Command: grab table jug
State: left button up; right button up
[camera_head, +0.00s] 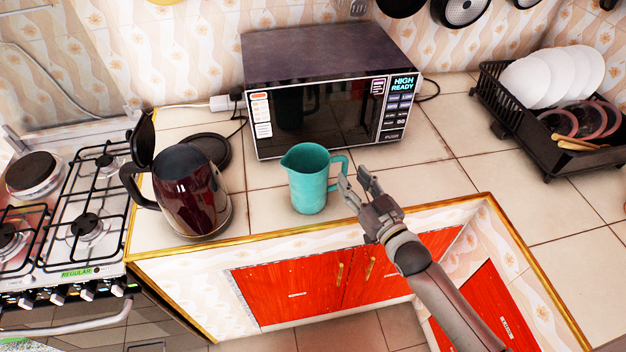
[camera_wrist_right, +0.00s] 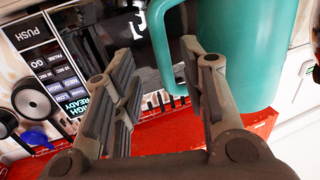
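A teal jug (camera_head: 309,180) stands upright on the tiled counter in front of the microwave, its handle (camera_head: 340,172) turned to the right. My right gripper (camera_head: 356,184) is just right of the handle, with its fingers apart and pointing towards it. In the right wrist view the jug (camera_wrist_right: 238,50) fills the upper right. There its handle (camera_wrist_right: 160,40) shows above and between the open fingers of my right gripper (camera_wrist_right: 160,85). I cannot tell whether a finger touches the handle. My left gripper is not in view.
A microwave (camera_head: 330,90) stands behind the jug. A dark red kettle (camera_head: 192,195) stands left of it, near the gas stove (camera_head: 80,215). A dish rack (camera_head: 550,125) with plates is at the right. The counter's gold front edge is close below the jug.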

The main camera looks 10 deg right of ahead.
aim_at(346, 175)
jog(key=shift+f+p+x, duration=0.15)
jog(key=shift+p+x, duration=0.15)
jog(key=shift+x, duration=0.85)
jog(key=shift+f+p+x, duration=0.15)
jog(key=shift+p+x, duration=0.15)
jog(key=shift+x, duration=0.85)
jog(key=shift+a, duration=0.15)
jog(key=shift+s, duration=0.1)
grip_shut()
jog(key=shift+r, duration=0.1)
